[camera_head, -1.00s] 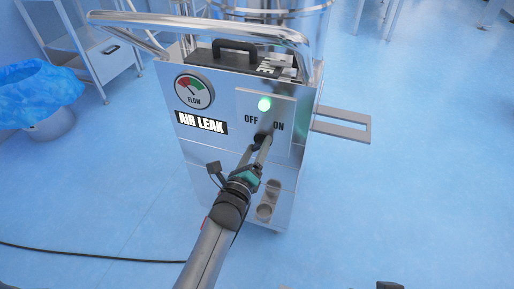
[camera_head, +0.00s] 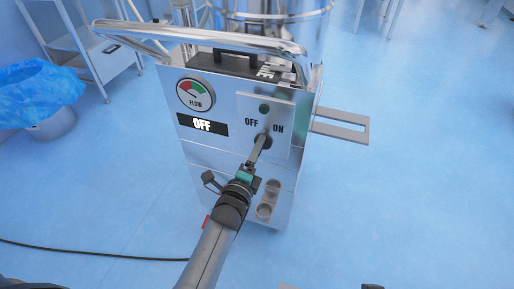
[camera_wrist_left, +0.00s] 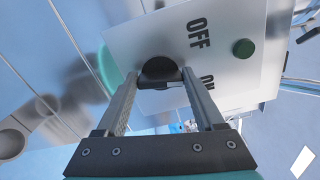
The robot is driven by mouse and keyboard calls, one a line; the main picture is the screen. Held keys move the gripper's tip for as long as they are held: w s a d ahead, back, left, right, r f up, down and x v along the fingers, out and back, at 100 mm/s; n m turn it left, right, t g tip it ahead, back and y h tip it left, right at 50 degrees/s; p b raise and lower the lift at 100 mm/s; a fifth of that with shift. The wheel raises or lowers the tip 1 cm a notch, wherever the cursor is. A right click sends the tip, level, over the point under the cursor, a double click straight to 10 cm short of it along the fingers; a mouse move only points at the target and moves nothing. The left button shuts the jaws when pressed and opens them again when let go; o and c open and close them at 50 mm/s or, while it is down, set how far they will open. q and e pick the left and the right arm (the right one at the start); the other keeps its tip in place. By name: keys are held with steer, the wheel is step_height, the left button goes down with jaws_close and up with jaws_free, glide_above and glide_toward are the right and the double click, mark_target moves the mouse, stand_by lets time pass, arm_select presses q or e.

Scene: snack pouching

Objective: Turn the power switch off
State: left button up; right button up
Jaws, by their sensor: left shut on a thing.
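The power switch is a round black knob (camera_head: 263,140) on a pale panel marked OFF and ON, on the front of a metal machine. It also shows in the left wrist view as a black knob (camera_wrist_left: 160,70). My left gripper (camera_head: 261,146) is shut on the knob, one finger on each side of it. The indicator light (camera_head: 264,109) above the knob is dark green and unlit. The black display (camera_head: 203,125) reads OFF. My right gripper is not in view.
A FLOW gauge (camera_head: 195,94) is above the display. A metal handrail (camera_head: 210,28) runs over the machine's top, and a slotted metal bracket (camera_head: 341,130) sticks out at right. A blue-lined bin (camera_head: 40,90) stands at left. The floor at right is clear.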

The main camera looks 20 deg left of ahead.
arm_select(q)
steer(key=n+p, duration=0.3)
steer(key=n, duration=0.8)
steer(key=shift+f, duration=0.15)
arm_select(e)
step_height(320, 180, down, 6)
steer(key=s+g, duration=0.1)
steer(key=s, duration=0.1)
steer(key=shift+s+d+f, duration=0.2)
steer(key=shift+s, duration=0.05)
arm_select(q)
steer(key=shift+n, duration=0.3)
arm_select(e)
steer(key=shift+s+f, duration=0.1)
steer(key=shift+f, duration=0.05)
arm_select(q)
steer(key=o, duration=1.4)
steer(key=shift+s, duration=0.1)
